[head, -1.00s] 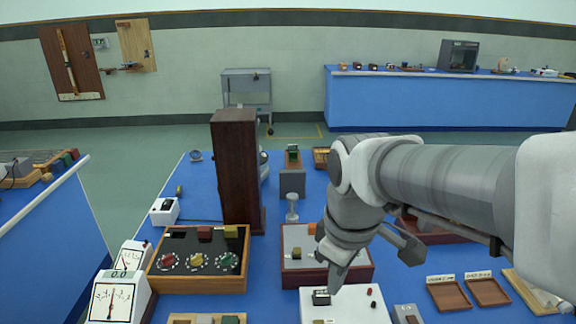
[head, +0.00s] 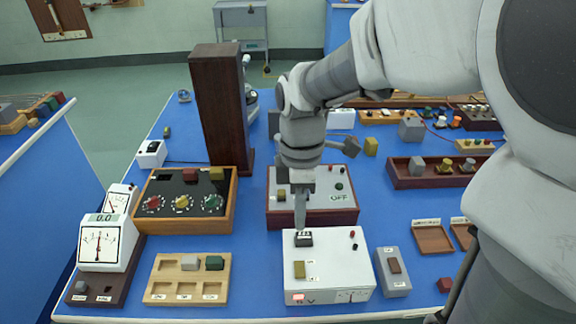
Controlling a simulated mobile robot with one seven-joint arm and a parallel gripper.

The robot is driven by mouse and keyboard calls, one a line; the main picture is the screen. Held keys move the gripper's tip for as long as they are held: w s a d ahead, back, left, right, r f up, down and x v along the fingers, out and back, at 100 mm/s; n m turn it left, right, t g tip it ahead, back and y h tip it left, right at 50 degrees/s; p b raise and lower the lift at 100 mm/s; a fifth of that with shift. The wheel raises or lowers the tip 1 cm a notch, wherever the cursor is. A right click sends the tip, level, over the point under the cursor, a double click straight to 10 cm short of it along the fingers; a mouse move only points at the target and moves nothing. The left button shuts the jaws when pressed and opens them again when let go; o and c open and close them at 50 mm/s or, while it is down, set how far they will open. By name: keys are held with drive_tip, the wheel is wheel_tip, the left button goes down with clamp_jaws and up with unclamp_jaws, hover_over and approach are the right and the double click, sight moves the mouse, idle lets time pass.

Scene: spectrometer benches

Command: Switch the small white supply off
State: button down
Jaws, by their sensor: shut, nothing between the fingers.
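The small white supply (head: 338,270) is a low white box at the front middle of the blue bench. Its top has a black switch (head: 304,239) at the back left, a yellowish block-like knob (head: 299,270), and a red and a dark terminal at the right. Its front face reads "5 V" and has a reddish patch (head: 299,297) and a small meter. My gripper (head: 300,226) is shut and empty, pointing down with its tips just above or at the black switch; I cannot tell whether they touch. The tips partly cover the switch, and its position cannot be read.
A dark red box (head: 340,215) marked "OFF" stands directly behind. A wood-framed knob panel (head: 222,222), a sorting tray (head: 163,283) and a meter (head: 103,243) are at left. A tall dark wooden block (head: 218,110) stands behind. A grey switch box (head: 394,278) is close at right.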

sight(299, 273)
drive_tip(key=f, duration=0.4)
drive_tip(key=s+f+b, duration=0.1)
drive_tip(key=f, duration=0.4)
drive_tip(key=s+f+b, duration=0.1)
drive_tip(key=f, duration=0.4)
drive_tip(key=shift+r, duration=0.1)
